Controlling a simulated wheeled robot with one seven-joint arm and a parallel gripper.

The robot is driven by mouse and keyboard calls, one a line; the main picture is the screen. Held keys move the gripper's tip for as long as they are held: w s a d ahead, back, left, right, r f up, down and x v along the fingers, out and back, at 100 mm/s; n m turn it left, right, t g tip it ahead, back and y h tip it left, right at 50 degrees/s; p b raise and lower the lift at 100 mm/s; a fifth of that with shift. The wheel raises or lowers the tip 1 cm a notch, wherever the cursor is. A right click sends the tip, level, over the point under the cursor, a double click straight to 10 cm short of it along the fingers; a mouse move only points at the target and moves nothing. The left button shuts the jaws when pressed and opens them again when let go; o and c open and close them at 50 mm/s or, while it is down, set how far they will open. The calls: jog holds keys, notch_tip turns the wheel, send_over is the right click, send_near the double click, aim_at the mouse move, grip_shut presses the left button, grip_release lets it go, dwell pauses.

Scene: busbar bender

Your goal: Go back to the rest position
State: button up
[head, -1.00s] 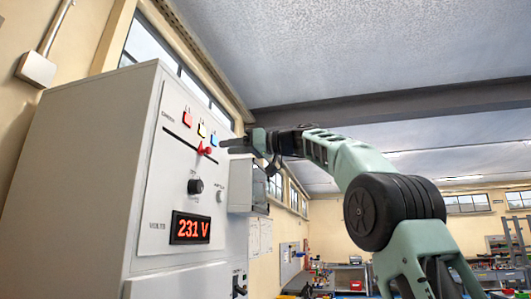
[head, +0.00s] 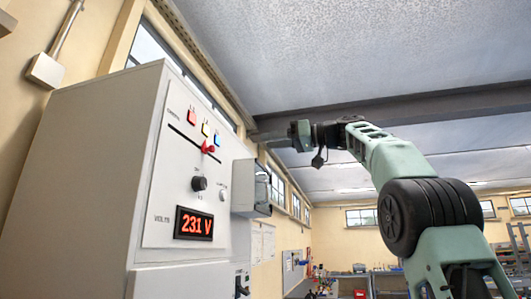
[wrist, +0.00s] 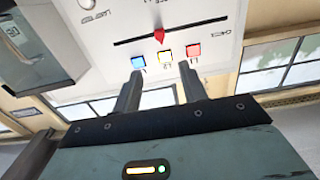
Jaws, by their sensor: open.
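My gripper (head: 268,138) is up in the air to the right of the grey control cabinet (head: 85,165), apart from its panel. In the wrist view my gripper (wrist: 160,80) shows two dark fingers spread apart with nothing between them. Beyond the fingers is the white panel with a slot, a red pointer (wrist: 159,35), and blue (wrist: 138,62), yellow (wrist: 165,59) and red (wrist: 193,51) markers. The red pointer also shows in the head view (head: 208,147), below the blue marker.
The panel has a black knob (head: 199,183) and a display (head: 193,224) reading 231 V. A grey box (head: 250,187) juts out right of the panel. Workbenches (head: 355,283) stand far back. The space around my raised arm looks open.

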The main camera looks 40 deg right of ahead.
jog(key=w+f+m+g+h, duration=0.1)
jog(key=w+f+m+h, duration=0.3)
jog(key=f, duration=0.8)
jog(key=w+f+m+g+h, duration=0.15)
jog(key=w+f+m, duration=0.35)
jog(key=f, duration=0.7)
jog(key=s+a+f+m+g+h, duration=0.1)
jog(key=s+a+f+g, duration=0.15)
jog(key=f, duration=0.85)
jog(key=s+a+f+g+h, duration=0.1)
jog(key=a+f+g, duration=0.2)
jog(key=f, duration=0.9)
jog(key=s+a+f+n+g+h, duration=0.15)
jog(key=s+a+f, duration=0.25)
jog(key=s+f, duration=0.65)
jog(key=s+a+f+n+g+h, duration=0.1)
jog(key=s+a+f+n+g, duration=0.2)
jog(key=s+f, duration=0.75)
jog(key=s+a+n+g+b, duration=0.1)
jog(key=s+a+n, duration=0.2)
jog(key=s+a, duration=0.3)
jog(key=s+a+f+n+g+b, duration=0.1)
jog(key=s+a+n+b, duration=0.1)
jog(key=s+a, duration=0.4)
jog(key=a+n, duration=0.1)
jog(key=a, duration=0.4)
jog(key=shift+s+a, duration=0.25)
jog(key=shift+s, duration=0.1)
